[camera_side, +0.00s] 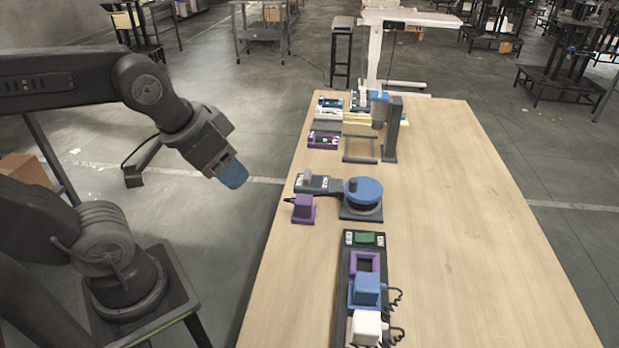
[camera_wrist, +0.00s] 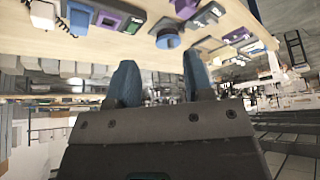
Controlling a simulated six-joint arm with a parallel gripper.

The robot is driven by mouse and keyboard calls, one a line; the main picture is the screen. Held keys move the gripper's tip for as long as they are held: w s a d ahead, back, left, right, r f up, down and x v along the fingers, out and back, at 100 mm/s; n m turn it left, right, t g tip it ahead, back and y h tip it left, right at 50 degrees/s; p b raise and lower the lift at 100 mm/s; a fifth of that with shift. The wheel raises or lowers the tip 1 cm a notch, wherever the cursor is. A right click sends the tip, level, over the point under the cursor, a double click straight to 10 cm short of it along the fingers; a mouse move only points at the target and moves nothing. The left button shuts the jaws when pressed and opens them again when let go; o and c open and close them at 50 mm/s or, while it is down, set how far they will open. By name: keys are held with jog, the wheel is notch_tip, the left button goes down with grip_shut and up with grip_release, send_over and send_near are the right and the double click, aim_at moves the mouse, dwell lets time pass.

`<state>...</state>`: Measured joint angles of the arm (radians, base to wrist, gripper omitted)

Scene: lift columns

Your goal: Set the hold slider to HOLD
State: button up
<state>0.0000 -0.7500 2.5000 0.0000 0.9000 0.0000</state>
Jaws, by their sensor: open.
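The slider panel (camera_side: 317,185) is a small dark plate with white markings on the table, joined to the round blue-topped device (camera_side: 362,193). A grey knob (camera_side: 307,176) stands near its left end; its lettering is too small to read. In the wrist view, the panel (camera_wrist: 209,15) lies near the top edge, beside the blue disc (camera_wrist: 168,39). My gripper (camera_side: 233,174) hangs in the air left of the table, apart from the panel. Its blue fingers (camera_wrist: 160,78) are spread and empty in the wrist view.
A purple plug block (camera_side: 303,209) stands just in front of the panel. A dark strip holds a purple frame (camera_side: 353,263), a blue plug (camera_side: 366,288) and a white plug (camera_side: 366,328). A grey upright fixture (camera_side: 391,130) stands behind. The table's right side is clear.

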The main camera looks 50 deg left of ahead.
jog(key=shift+w, duration=0.1)
jog(key=shift+c, duration=0.2)
jog(key=n+g, duration=0.6)
jog(key=n, duration=0.3)
send_over(308, 174)
notch_tip(308, 174, down, 8)
notch_tip(308, 174, down, 14)
jog(key=shift+r, duration=0.25)
grip_shut()
